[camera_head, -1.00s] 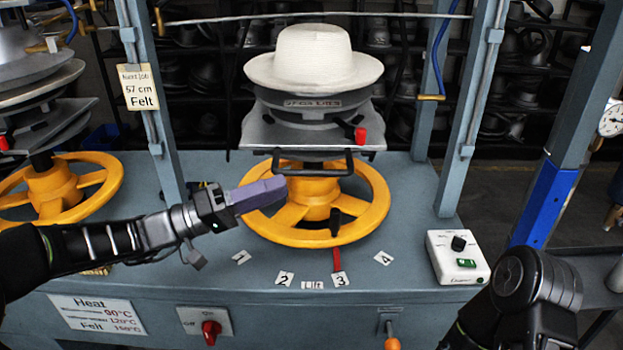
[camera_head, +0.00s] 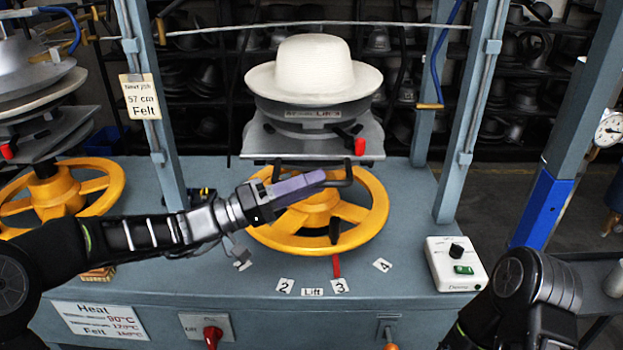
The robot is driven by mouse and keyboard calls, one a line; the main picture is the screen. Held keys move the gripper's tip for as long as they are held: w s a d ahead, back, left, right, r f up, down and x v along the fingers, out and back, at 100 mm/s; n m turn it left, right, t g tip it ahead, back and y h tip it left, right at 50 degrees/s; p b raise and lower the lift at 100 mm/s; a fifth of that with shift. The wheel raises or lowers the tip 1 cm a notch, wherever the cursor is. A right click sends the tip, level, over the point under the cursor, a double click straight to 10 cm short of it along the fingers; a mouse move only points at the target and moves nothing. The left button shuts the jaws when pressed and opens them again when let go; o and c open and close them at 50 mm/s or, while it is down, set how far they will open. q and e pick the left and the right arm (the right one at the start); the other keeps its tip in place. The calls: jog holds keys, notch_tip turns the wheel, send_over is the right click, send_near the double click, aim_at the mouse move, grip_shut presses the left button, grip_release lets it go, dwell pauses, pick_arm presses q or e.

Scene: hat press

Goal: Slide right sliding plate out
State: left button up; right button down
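The right sliding plate (camera_head: 275,146) is a flat grey plate under the white hat (camera_head: 314,70) on the press in the middle. A black bar handle (camera_head: 347,172) runs along its front edge. My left gripper (camera_head: 318,177) reaches in from the left, its purple fingers pointing right and overlapping the handle's left and middle part. I cannot tell whether they touch the bar. The fingers show side-on as one block, so any gap is hidden. My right arm shows at the lower right, but its gripper is not in view.
A yellow handwheel (camera_head: 370,215) sits below the plate. Blue-grey posts (camera_head: 465,120) stand either side of the press. A second press with a yellow wheel (camera_head: 95,185) is at the left. A white control box (camera_head: 455,262) sits on the bench at the right.

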pick_arm(q)
jog(key=shift+d, duration=0.2)
grip_shut()
dwell(0.3)
dwell(1.1)
